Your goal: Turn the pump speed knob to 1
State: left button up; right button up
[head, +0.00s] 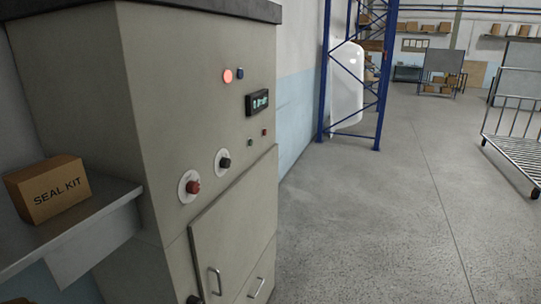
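A tall beige control cabinet (85,95) stands close in front of me at the left. Its side facing right carries a red knob (192,187) on a round white plate and a black knob (225,163) on a similar plate, farther back and a little higher. No label or scale numbers are readable, so I cannot tell which is the pump speed knob or where either points. Above them is a small dark display (258,102) with lit characters too small to read. Neither of my grippers shows in the head view.
A cabinet door with a handle (215,283) is below the knobs. A SEAL KIT box (48,190) rests on a grey shelf (85,222) at left.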

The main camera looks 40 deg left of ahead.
aim_at(225, 163)
jog(key=i+l+u, duration=0.1)
jog(key=i+u, duration=0.2)
jog(key=i, duration=0.2)
jog(key=i+l+u, duration=0.25)
jog(key=i, duration=0.25)
